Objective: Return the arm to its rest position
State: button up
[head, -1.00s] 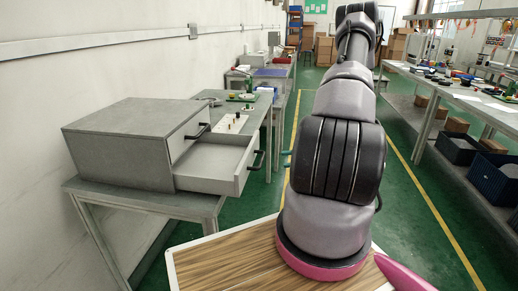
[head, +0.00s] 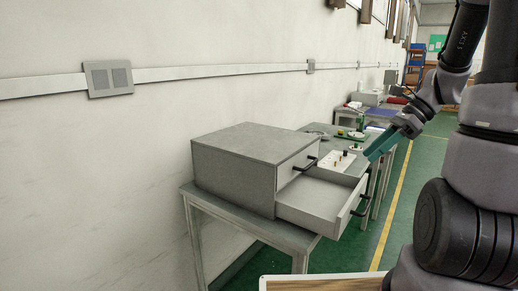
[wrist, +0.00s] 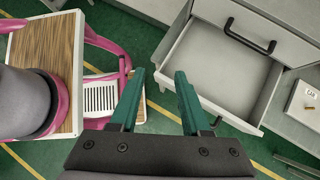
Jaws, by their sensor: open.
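My gripper (head: 380,148) is at the right in the head view, held out in the air near the open drawer. In the wrist view its two green fingers (wrist: 157,95) are apart, with nothing between them. My arm is bent, and its dark and grey links fill the right side of the head view. The grey cabinet (head: 235,165) stands on a table, and its lower drawer (head: 318,205) is pulled out. In the wrist view the drawer (wrist: 225,75) looks empty and lies to the right of the fingers.
A white board with small parts (head: 338,161) lies on the bench behind the drawer. More benches run along the left wall (head: 100,160). The green floor (head: 425,165) with a yellow line is open to the right of the benches.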

jog(key=s+a+r+n+t+h, duration=0.2)
jog(key=s+r+n+t+h, duration=0.1)
jog(key=r+n, duration=0.4)
jog(key=s+a+r+n+t+h, duration=0.3)
jog(key=s+r+n, duration=0.2)
jog(key=r+n, duration=0.3)
jog(key=shift+a+n+t, duration=0.15)
jog(key=shift+n+t, duration=0.15)
jog(key=shift+n, duration=0.3)
